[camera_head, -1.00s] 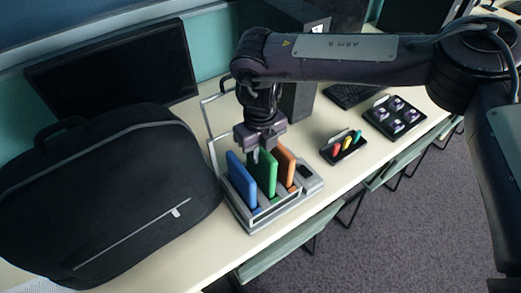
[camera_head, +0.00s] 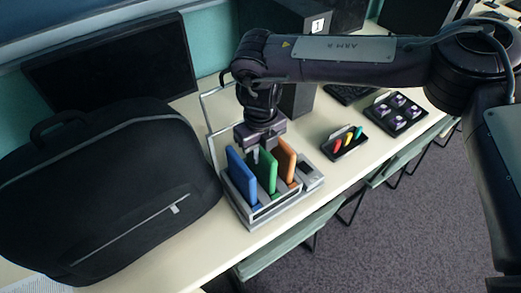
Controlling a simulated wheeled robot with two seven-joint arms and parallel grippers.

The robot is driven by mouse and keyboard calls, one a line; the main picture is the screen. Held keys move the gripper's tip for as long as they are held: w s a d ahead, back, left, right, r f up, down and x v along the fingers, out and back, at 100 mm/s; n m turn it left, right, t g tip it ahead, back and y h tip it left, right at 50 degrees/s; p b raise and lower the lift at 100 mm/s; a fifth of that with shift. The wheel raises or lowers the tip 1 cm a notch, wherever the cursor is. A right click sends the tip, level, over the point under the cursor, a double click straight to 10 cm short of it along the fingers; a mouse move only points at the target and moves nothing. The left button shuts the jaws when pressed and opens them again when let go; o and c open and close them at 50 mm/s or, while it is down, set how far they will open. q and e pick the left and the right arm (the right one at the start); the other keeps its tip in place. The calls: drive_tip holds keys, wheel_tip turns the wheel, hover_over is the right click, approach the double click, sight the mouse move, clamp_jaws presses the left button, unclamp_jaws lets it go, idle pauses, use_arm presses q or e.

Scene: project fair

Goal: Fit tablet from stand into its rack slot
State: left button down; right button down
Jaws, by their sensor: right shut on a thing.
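The rack (camera_head: 262,215) is a light grey, slotted holder on the table. A blue tablet (camera_head: 241,178), a green tablet (camera_head: 268,173) and an orange tablet (camera_head: 286,162) stand upright in it, side by side from left to right. My right gripper (camera_head: 256,153) points down from above and is shut on the green tablet at its upper edge. The green tablet's lower end is down in the middle of the rack; its bottom is hidden, so I cannot tell how deep it sits. My left gripper is not in view.
A big black bag (camera_head: 105,195) lies close to the rack's left. A small holder with coloured pieces (camera_head: 344,143) and a dark tray with several knobs (camera_head: 396,113) stand to the right. A monitor (camera_head: 112,65) is behind. Chairs line the table's front edge.

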drive_tip(key=shift+w+f+b, duration=0.1)
drive_tip(key=shift+f+b, duration=0.2)
drive_tip(key=shift+f, duration=0.5)
drive_tip(key=c, duration=1.3)
unclamp_jaws()
drive_tip(key=shift+o, duration=0.2)
drive_tip(key=shift+r, duration=0.1)
